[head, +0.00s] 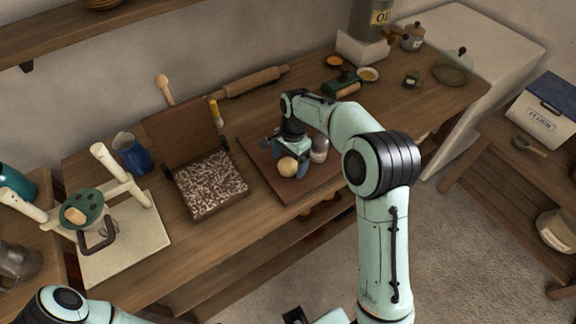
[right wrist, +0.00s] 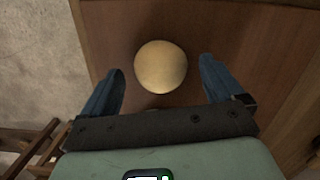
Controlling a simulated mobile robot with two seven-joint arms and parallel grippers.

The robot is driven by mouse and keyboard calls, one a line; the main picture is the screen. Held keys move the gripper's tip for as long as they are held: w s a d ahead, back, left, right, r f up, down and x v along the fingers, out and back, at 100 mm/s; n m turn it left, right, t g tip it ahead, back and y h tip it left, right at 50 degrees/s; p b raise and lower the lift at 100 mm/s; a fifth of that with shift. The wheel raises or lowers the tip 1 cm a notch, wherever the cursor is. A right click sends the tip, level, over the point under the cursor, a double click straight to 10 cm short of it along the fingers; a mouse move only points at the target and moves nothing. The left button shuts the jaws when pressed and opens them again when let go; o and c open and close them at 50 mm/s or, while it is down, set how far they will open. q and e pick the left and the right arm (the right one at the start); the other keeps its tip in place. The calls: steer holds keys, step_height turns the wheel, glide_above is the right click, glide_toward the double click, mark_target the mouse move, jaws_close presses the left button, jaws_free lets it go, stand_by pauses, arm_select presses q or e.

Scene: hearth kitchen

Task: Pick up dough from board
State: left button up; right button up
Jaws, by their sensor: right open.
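The dough (head: 288,166) is a pale round ball on the brown wooden board (head: 268,172), near the board's front. In the right wrist view the dough (right wrist: 160,67) shows between and slightly beyond the two blue fingers, with a gap on both sides. My right gripper (head: 295,167) is over the board at the dough, open and empty, pointing down. It also shows in the right wrist view (right wrist: 160,85). My left arm shows only in part at the bottom left of the head view, and its gripper is not visible.
A metal shaker (head: 319,148) stands on the board close to my right gripper. An open box with a speckled bed (head: 210,184) is left of the board. A blue jug (head: 132,154), a rolling pin (head: 256,80) and a white press stand (head: 126,235) are also on the table.

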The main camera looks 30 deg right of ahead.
steer(key=shift+a+f, duration=0.1)
steer(key=shift+f, duration=0.6)
steer(key=c, duration=0.9)
steer(key=shift+r, duration=0.1)
